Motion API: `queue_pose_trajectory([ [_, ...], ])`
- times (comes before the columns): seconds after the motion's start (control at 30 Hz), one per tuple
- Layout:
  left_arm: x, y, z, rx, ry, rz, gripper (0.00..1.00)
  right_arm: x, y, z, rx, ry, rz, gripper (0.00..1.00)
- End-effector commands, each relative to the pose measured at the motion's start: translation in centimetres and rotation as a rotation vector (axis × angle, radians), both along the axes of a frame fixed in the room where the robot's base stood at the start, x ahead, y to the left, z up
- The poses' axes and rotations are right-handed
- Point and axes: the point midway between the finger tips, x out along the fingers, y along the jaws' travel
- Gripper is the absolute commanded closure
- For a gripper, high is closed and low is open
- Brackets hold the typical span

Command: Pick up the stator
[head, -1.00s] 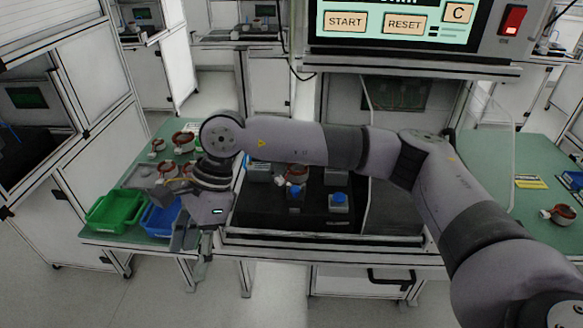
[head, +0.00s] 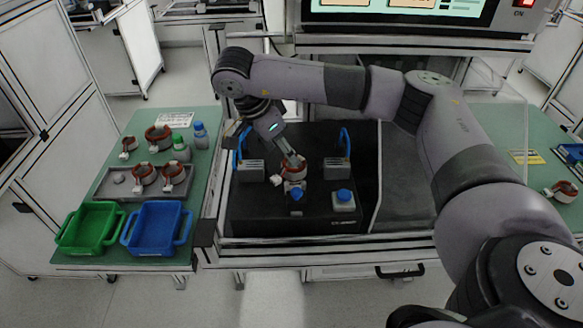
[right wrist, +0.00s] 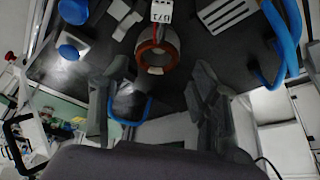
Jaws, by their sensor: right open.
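A stator (head: 294,168), a ring with reddish-brown windings and a white connector, sits on the black test station between two blue-handled blocks. It also shows in the right wrist view (right wrist: 157,62), beyond the fingertips. My right gripper (head: 288,154) is just above and behind it, pointing down at it. In the right wrist view the fingers (right wrist: 155,88) are spread apart with nothing between them, and the stator lies ahead of the gap. Contact cannot be told from the head view. My left gripper is not in view.
More stators (head: 145,175) lie in and behind a grey tray (head: 100,191) on the left green table. A green bin (head: 88,228) and a blue bin (head: 157,228) stand in front. Blue-capped buttons (head: 343,196) and blue handles (head: 345,146) flank the stator closely.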

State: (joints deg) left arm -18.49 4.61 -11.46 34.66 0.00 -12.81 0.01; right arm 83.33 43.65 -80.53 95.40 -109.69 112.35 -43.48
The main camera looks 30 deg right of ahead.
Motion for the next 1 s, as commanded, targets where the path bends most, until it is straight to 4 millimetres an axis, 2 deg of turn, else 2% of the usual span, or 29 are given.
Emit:
queue_pose_trajectory([
  [0.13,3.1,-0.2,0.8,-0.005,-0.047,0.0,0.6,0.0,-0.8,-1.6,0.001,0.0,0.0,0.44],
  [0.27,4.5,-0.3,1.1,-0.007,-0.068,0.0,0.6,0.0,-1.1,-2.4,0.0,0.0,0.0,0.44],
  [0.5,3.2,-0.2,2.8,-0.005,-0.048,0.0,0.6,-0.3,-2.7,-5.0,0.0,0.003,-0.001,0.44],
  [0.63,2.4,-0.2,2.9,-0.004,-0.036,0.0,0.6,-0.2,-3.2,-6.5,0.001,0.0,0.0,0.44],
  [0.9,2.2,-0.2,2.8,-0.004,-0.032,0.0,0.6,-0.1,-3.3,-7.0,0.002,-0.001,0.002,0.44],
  [1.0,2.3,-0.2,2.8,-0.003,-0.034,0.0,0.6,-0.1,-3.3,-7.0,0.002,-0.001,0.002,0.49],
])
